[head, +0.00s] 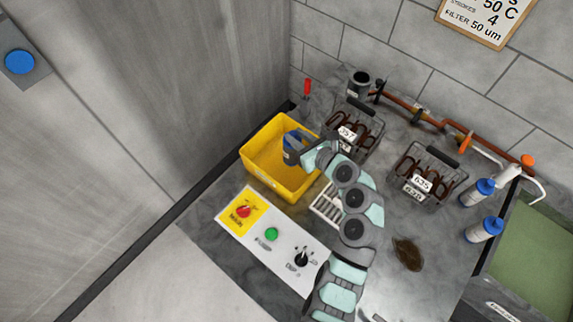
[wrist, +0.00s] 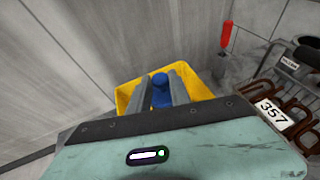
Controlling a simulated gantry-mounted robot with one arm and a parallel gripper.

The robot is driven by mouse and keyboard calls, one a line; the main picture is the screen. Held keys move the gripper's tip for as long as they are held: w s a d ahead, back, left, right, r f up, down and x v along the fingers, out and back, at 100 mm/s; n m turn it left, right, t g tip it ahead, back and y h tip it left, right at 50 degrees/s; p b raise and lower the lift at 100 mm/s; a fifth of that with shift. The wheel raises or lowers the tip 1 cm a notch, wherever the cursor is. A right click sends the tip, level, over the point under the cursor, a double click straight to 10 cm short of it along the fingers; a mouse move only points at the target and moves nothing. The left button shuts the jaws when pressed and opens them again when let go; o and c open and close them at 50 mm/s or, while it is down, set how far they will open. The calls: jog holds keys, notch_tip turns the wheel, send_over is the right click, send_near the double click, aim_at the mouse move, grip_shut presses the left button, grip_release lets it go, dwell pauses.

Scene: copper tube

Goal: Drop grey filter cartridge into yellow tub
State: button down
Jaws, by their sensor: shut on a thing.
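The yellow tub (head: 262,181) stands on the counter at the left, against the grey panel; it also shows in the wrist view (wrist: 205,84). My gripper (head: 304,146) is over the tub's upper right part. It is shut on the grey filter cartridge (head: 291,156), which has a blue end. In the wrist view, the cartridge's blue end (wrist: 160,84) shows between the two grey fingers of my gripper (wrist: 160,100), with the tub behind it. The cartridge looks roughly upright. How high it is above the tub's floor I cannot tell.
Wire baskets (head: 355,120) with tagged brown parts stand right of the tub. A red-handled tool (head: 307,88) and a dark cup (head: 358,84) are behind. A control panel (head: 272,234) lies in front.

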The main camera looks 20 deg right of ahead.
jog(key=shift+f, duration=0.1)
jog(key=c, duration=1.1)
grip_release()
jog(key=v, duration=1)
jog(key=shift+s+d+p, duration=0.15)
jog(key=shift+s+p, duration=0.25)
jog(key=shift+p, duration=0.05)
jog(key=shift+w, duration=0.1)
